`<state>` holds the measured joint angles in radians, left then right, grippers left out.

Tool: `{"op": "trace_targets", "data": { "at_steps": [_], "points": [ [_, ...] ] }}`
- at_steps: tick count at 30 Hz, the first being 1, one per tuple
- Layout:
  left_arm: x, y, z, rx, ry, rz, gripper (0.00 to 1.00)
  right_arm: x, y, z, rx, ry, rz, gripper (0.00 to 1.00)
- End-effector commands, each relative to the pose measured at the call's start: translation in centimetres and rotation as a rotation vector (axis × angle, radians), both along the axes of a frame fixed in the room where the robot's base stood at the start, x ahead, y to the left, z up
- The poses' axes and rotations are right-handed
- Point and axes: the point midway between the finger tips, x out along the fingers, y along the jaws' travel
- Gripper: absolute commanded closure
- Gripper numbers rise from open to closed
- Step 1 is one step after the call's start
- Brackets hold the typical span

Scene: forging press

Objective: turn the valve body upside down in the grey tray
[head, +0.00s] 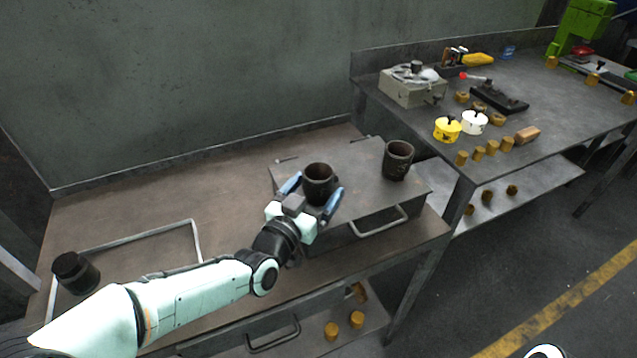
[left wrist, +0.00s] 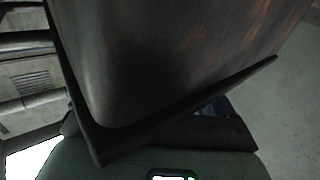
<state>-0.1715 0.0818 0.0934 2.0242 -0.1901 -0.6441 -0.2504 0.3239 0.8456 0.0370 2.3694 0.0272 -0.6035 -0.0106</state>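A dark, rusty open-topped cylinder (head: 319,186), which may be the valve body, is upright at the left part of a flat metal plate. My left gripper (head: 315,193) has its two blue fingers on either side of it. In the left wrist view the dark curved wall (left wrist: 180,60) fills most of the frame, very close. I cannot tell whether the fingers press on it. A pale grey rim (head: 150,232) on the bench at left may be the grey tray. A dark cylinder (head: 80,272) stands at its left end. My right gripper is not in view.
A second rusty open cylinder (head: 397,160) stands on the plate (head: 362,187) at right. A grey handle (head: 380,222) sticks out in front. The bench (head: 140,210) is clear behind. Another table (head: 545,105) at right holds pots, brass parts and tools.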

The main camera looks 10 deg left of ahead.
Motion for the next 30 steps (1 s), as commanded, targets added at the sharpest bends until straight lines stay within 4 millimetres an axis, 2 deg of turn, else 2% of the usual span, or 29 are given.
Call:
{"op": "trace_targets", "data": {
  "at_steps": [1,4,11,30],
  "points": [
    [0.0,0.0,0.0,0.0,0.0,0.0,0.3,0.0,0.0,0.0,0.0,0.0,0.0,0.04],
    [0.0,0.0,0.0,0.0,0.0,0.0,0.63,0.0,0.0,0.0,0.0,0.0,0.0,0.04],
    [0.0,0.0,0.8,-0.002,-0.006,0.001,0.63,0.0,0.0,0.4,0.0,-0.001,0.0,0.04],
    [0.0,0.0,5.9,-0.002,-0.006,0.001,0.63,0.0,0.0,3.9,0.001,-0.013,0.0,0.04]
  ]
}}
